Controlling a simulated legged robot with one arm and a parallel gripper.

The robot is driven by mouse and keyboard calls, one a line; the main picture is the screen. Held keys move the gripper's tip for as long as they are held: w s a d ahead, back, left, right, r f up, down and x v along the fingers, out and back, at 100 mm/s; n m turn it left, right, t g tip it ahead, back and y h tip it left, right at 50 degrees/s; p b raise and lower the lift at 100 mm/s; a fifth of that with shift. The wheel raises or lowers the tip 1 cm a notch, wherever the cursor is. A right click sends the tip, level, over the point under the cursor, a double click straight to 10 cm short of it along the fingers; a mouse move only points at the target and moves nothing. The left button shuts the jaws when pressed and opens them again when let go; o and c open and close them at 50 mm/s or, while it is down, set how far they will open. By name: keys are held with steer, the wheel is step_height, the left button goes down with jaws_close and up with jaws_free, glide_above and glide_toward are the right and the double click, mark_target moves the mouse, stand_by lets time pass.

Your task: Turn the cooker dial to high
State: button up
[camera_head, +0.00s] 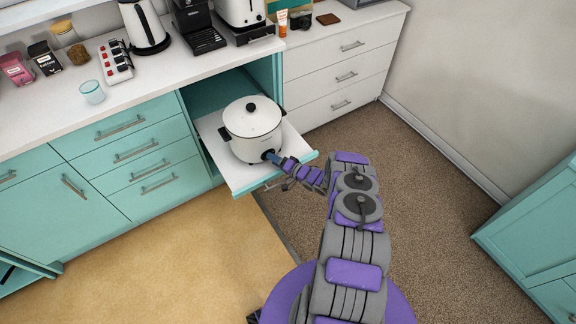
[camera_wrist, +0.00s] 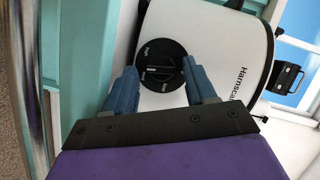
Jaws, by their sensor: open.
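The dial's exact setting is too small to read. My gripper (camera_wrist: 158,78) is open, its two blue fingers on either side of the dial's lower part. I cannot tell whether the fingers touch it. In the head view my gripper (camera_head: 271,157) is at the cooker's lower front and hides the dial.
The pulled-out white shelf (camera_head: 240,178) carries the cooker. Teal drawers (camera_head: 135,150) stand to its left and white drawers (camera_head: 340,75) to its right. The floor in front is clear.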

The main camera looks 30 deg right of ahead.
steer(key=p+v, duration=0.4)
steer(key=v, duration=1.3)
